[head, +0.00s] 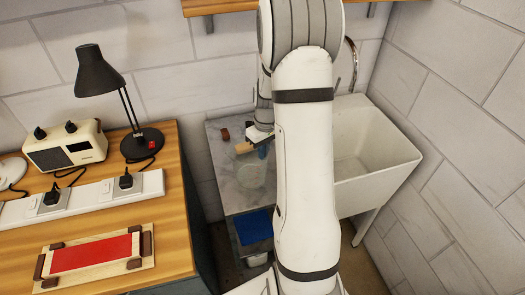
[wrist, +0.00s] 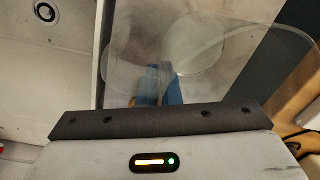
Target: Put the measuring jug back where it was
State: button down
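The measuring jug is clear and hard to make out. In the head view it (head: 251,176) is a faint round outline over the marble-topped stand (head: 228,196), below my gripper (head: 262,146). In the wrist view the jug (wrist: 235,55) fills much of the area just ahead of the gripper. The blue fingers of my gripper (wrist: 172,92) are close together and show through the clear wall. They look shut on the jug, but the exact grip is blurred. I cannot tell whether its base touches the stand.
A white sink (head: 375,150) stands right of the stand. A small red block (head: 225,134) and a tan block (head: 243,148) are at the stand's back. A blue item (head: 253,226) lies lower down. The wooden bench (head: 175,225) with a black lamp (head: 97,75) is at left.

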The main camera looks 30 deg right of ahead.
jog(key=c, duration=1.6)
grip_release()
jog(key=shift+r, duration=0.1)
notch_tip(320, 180, up, 12)
jog(key=b, duration=0.1)
jog(key=s+a+r+t, duration=0.1)
jog(key=s+a+r, duration=0.1)
jog(key=s+a, duration=0.3)
jog(key=s+a+r+m+t, duration=0.1)
jog(key=s+a+r, duration=0.1)
jog(key=s+a, duration=0.3)
jog(key=s+a+r+m+t, duration=0.1)
jog(key=s+a+r, duration=0.1)
jog(key=s+a, duration=0.3)
jog(key=shift+s+a+r+t+h, duration=0.1)
jog(key=shift+s+a+t+h, duration=0.1)
jog(key=shift+s, duration=0.9)
jog(key=shift+s+a+r+t+h, duration=0.1)
jog(key=shift+s+h, duration=0.1)
jog(key=shift+s, duration=0.85)
